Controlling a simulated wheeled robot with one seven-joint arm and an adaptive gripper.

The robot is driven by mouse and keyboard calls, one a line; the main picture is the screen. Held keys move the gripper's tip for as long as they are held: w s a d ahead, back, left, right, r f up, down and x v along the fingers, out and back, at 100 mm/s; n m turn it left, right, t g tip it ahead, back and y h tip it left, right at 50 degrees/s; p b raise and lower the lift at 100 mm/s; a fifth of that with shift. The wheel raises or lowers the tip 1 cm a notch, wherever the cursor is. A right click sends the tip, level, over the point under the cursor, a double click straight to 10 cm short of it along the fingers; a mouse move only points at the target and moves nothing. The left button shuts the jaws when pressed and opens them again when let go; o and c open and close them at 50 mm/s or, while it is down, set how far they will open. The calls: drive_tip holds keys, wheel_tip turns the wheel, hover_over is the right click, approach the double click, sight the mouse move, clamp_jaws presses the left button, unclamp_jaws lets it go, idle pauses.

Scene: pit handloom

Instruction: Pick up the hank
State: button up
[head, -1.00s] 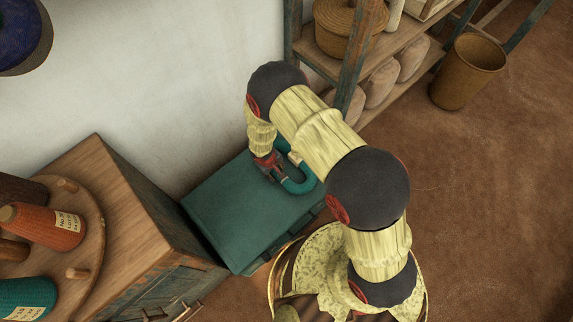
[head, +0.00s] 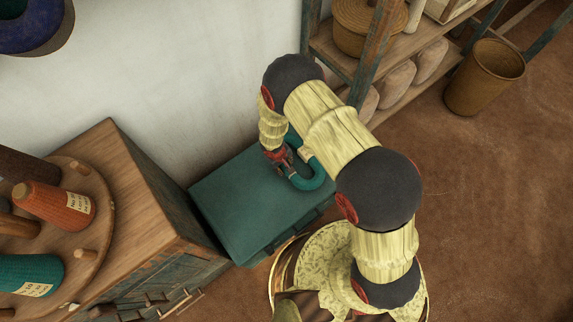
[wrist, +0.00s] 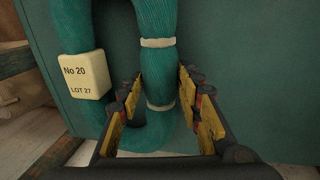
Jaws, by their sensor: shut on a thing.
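The hank (head: 314,178) is a teal loop of yarn with pale ties, at the teal chest (head: 235,205) in the head view. My gripper (head: 281,160) is shut on one strand of it. In the wrist view the hank (wrist: 157,55) passes between the yellow-padded jaws of my gripper (wrist: 165,105), and its loop bends round at the bottom left. A cream tag (wrist: 84,76) reading "No 20 LOT 27" is on the other strand. I cannot tell whether the hank still touches the lid. My arm hides part of the hank in the head view.
A wooden cabinet (head: 140,190) with a round peg stand (head: 95,215) of orange and teal spools is at the left. A shelf (head: 385,62) with a lidded basket (head: 360,28) stands behind. A brown bucket (head: 484,78) is at the right; the floor (head: 490,210) there is clear.

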wheel_tip(320, 180, up, 3)
drive_tip(key=shift+f+p, duration=0.15)
drive_tip(key=shift+p, duration=0.35)
drive_tip(key=s+r, duration=0.1)
drive_tip(key=s+r+p, duration=0.1)
drive_tip(key=r, duration=0.1)
drive_tip(key=s+d+r, duration=0.1)
drive_tip(key=s+r, duration=0.1)
drive_tip(key=shift+s+r+p, duration=0.1)
drive_tip(key=shift+r+p, duration=0.05)
drive_tip(key=shift+p, duration=0.2)
drive_tip(key=s+d+r+p, duration=0.1)
drive_tip(key=s+r, duration=0.3)
drive_tip(key=s, duration=0.5)
drive_tip(key=shift+s+d+r, duration=0.15)
drive_tip(key=shift+d, duration=0.55)
